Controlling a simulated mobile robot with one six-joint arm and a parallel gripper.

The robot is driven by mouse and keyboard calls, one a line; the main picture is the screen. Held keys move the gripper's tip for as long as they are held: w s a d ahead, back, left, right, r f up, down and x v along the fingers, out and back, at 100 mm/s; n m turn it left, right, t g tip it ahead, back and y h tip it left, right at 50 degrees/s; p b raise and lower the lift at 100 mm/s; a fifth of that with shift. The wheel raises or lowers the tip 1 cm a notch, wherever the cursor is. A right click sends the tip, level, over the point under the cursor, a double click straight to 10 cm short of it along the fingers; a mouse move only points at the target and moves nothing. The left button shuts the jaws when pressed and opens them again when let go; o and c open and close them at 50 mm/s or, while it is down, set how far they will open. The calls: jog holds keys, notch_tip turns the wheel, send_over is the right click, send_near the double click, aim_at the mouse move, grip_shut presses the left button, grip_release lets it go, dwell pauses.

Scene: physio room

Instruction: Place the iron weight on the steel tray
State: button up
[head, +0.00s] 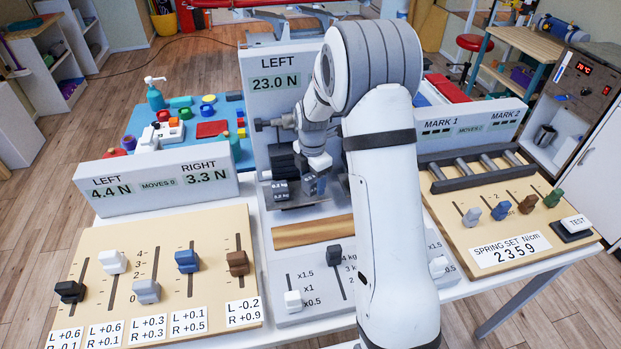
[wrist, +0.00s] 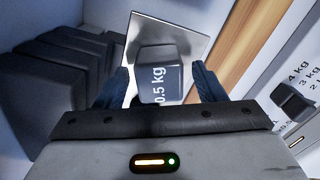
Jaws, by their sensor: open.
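A dark iron weight (wrist: 160,88) marked 0.5 kg shows in the wrist view between the two dark fingers of my open gripper (wrist: 161,85). The steel tray (wrist: 195,38) is a bright square plate behind it. The weight overlaps the tray's lower part in this view; whether it touches the tray I cannot tell. In the head view my gripper (head: 313,183) points down at the middle station, close to small dark labelled blocks (head: 281,190). My arm hides part of that station.
Dark stepped blocks (wrist: 62,65) stand left of the fingers in the wrist view. A wooden strip (head: 312,232) lies in front of the station. Slider boards stand left (head: 215,225) and right (head: 460,215). A 23.0 N display panel (head: 273,85) rises behind.

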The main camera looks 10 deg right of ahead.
aim_at(312, 177)
notch_tip(312, 177, up, 12)
jog(key=s+r+m+t, duration=0.1)
jog(key=s+r+m, duration=0.2)
jog(key=s+m, duration=0.3)
jog(key=s+r+m, duration=0.4)
jog(key=s, duration=0.4)
jog(key=s+f+m+t, duration=0.1)
jog(key=s+m+t, duration=0.1)
jog(key=s+m, duration=1)
jog(key=s, duration=0.2)
jog(key=shift+s+a+f+m+b, duration=0.15)
jog(key=shift+s+f+m+b, duration=0.15)
jog(key=shift+f, duration=0.05)
